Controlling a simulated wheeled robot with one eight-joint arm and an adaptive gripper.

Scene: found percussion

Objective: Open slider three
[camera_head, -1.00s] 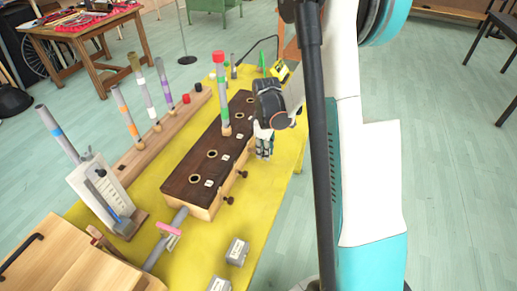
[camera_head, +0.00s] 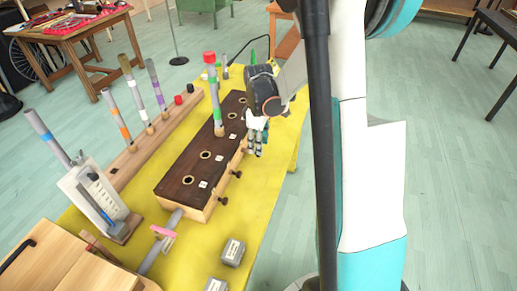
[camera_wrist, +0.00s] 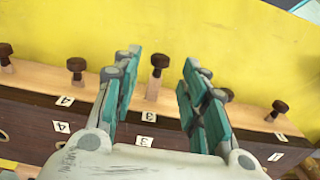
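The dark-topped wooden box (camera_head: 185,177) with holes and slider knobs along its side stands on the yellow table. In the wrist view, the slider-three knob (camera_wrist: 160,62) lies between my fingers, beside labels that appear to read 3 (camera_wrist: 146,141). Its stem shows longer than its neighbours' stems. My gripper (camera_wrist: 161,57) is open, one finger on each side of this knob, with visible gaps. In the head view, my gripper (camera_head: 256,150) is beside the box's right side and hides this knob.
Other knobs flank it in the wrist view: one to the left (camera_wrist: 77,65) and one to the right (camera_wrist: 281,107). A tube with a red top (camera_head: 211,85) stands in the box. A grey block (camera_head: 233,252) lies in front. Yellow tabletop is clear beyond the knobs.

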